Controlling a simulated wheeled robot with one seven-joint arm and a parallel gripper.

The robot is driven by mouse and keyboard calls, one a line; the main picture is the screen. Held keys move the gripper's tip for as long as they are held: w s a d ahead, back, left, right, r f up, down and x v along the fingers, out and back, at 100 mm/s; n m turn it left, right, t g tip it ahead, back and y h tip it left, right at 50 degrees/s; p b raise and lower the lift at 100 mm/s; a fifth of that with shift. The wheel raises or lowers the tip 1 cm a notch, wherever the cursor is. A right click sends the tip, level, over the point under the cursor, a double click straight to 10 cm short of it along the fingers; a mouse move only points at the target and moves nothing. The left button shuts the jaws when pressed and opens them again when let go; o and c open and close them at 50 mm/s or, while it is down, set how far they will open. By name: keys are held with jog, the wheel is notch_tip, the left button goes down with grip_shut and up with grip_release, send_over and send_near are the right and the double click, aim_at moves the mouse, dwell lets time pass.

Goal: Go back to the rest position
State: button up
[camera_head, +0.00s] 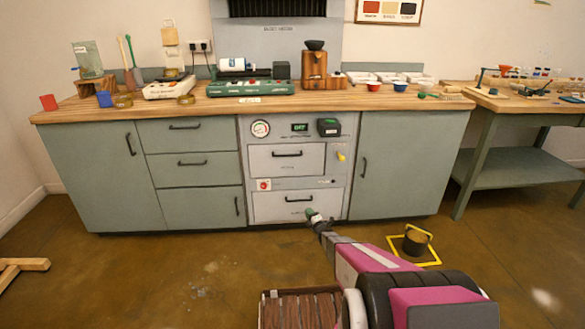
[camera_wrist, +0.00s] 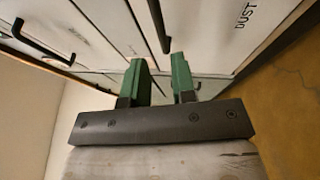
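My gripper (camera_head: 314,216) is low in front of the cabinet, by the lower edge of the bottom middle drawer (camera_head: 275,208). In the wrist view its two green fingers (camera_wrist: 160,75) stand apart with nothing visibly held between them. A black bar handle (camera_wrist: 160,25) shows just past the fingertips; I cannot tell how far apart they are. My arm reaches forward from the lower right in the head view. The bottom drawer's handle (camera_head: 299,198) is just above and left of my gripper, and the drawer looks closed.
The cabinet's wooden worktop (camera_head: 200,107) carries jars, a green device and bowls. A black bucket (camera_head: 416,241) stands inside a yellow floor square right of my arm. A side table (camera_head: 520,108) is at right; a wooden stand foot (camera_head: 20,266) is at left. The left floor is mostly clear.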

jog(key=s+d+r+m+g+h, duration=0.4)
jog(key=s+r+m+g+h, duration=0.35)
jog(key=r+m, duration=0.5)
jog(key=s+a+r+m+g, duration=0.1)
jog(key=s+r+m+g, duration=0.2)
jog(key=s, duration=0.8)
jog(key=s+a+r+m+g, duration=0.2)
jog(key=s+r+m+g, duration=0.2)
jog(key=s+r, duration=0.3)
jog(key=s+a+r+m+g, duration=0.1)
jog(key=s+r+m+g, duration=0.3)
jog(key=s, duration=1.2)
jog(key=shift+s+a+r, duration=0.2)
jog(key=shift+s+r, duration=0.1)
jog(key=shift+r, duration=0.5)
